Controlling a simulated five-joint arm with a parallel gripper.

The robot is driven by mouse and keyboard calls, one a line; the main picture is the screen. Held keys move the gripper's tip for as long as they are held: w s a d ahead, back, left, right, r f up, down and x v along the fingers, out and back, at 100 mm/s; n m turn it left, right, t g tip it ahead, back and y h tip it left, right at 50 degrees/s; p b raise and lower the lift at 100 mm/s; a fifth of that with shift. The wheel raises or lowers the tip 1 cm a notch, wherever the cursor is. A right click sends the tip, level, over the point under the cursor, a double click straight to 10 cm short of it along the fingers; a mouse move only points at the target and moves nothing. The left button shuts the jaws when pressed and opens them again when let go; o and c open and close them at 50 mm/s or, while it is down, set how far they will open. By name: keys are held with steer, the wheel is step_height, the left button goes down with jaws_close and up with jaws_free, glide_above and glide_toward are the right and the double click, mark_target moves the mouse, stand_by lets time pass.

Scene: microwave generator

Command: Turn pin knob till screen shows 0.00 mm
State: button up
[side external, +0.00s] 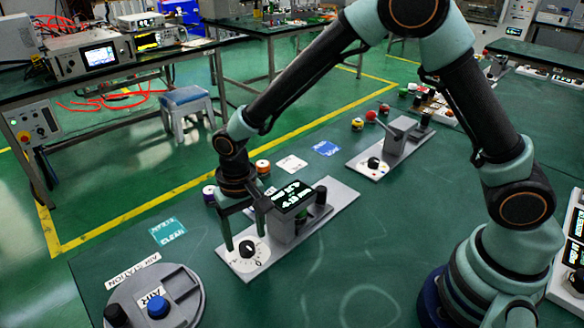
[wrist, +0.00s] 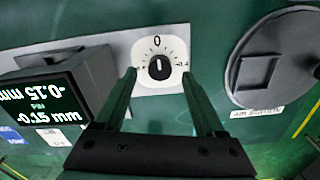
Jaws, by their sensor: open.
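The pin knob (wrist: 159,67) is a small black knob on a white dial with tick marks and a 0. In the wrist view its white mark points nearly toward the 0. It also shows in the side view (side external: 247,248). The screen (wrist: 48,104) is a dark display with green-white text that reads -0.15 mm; its side-view text (side external: 291,196) is hard to read. My gripper (wrist: 159,74) is open, with one finger on each side of the knob. In the side view my gripper (side external: 245,238) reaches down over the dial. Contact with the knob cannot be told.
The screen's grey housing (side external: 292,223) stands right beside the dial on a light plate (side external: 338,199). A round air station (side external: 183,288) with a blue button lies at the front left. Another knob unit (side external: 390,144) stands farther back. Green table is clear between them.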

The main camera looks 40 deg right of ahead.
mark_target(246, 248)
steer(key=shift+f, duration=1.4)
steer(key=shift+c, duration=0.4)
jaws_close()
steer(key=shift+n, duration=3.5)
steer(key=shift+o, duration=0.4)
jaws_free()
